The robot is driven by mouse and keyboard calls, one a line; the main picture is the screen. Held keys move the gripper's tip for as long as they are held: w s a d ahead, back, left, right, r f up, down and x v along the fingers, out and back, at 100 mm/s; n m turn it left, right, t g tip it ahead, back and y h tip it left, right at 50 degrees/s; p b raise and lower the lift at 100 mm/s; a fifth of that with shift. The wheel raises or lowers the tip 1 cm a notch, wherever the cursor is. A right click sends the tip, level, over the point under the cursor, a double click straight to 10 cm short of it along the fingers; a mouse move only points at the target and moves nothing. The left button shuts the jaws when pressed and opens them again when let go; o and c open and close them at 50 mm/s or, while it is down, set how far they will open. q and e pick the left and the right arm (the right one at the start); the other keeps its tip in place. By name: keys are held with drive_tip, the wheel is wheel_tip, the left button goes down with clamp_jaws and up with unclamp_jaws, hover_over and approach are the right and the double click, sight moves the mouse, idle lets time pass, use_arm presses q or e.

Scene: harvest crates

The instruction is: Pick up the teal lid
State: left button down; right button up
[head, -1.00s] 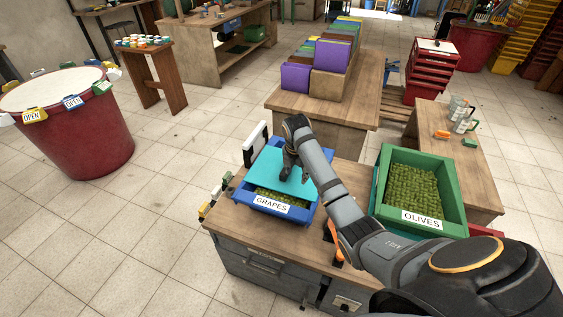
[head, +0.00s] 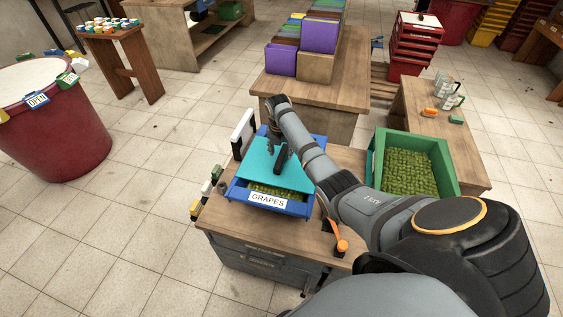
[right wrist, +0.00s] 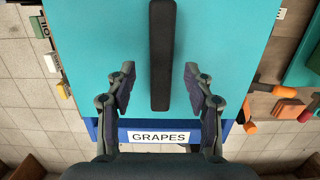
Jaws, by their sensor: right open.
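The teal lid (head: 262,169) lies over most of the blue crate labelled GRAPES (head: 297,208), with green grapes showing along the front edge. In the right wrist view the lid (right wrist: 100,50) fills much of the picture, with a dark bar handle (right wrist: 161,55) along its middle. My right gripper (head: 279,160) is over the lid in the head view. In the right wrist view its fingers (right wrist: 160,75) are spread apart, one on each side of the handle's near end, with gaps on both sides. My left gripper is not in view.
A green crate of olives (head: 452,183) stands right of the blue crate. An orange-handled tool (head: 341,244) lies at the bench's (head: 225,215) front right. A white-faced board in a dark frame (head: 243,132) stands behind the lid's left side.

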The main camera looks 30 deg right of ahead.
sight(281, 156)
drive_tip(key=f, duration=0.3)
drive_tip(key=shift+w+d+f, duration=0.1)
drive_tip(key=shift+d+f, duration=0.05)
drive_tip(key=shift+d, duration=0.1)
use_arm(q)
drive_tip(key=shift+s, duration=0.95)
use_arm(e)
clamp_jaws()
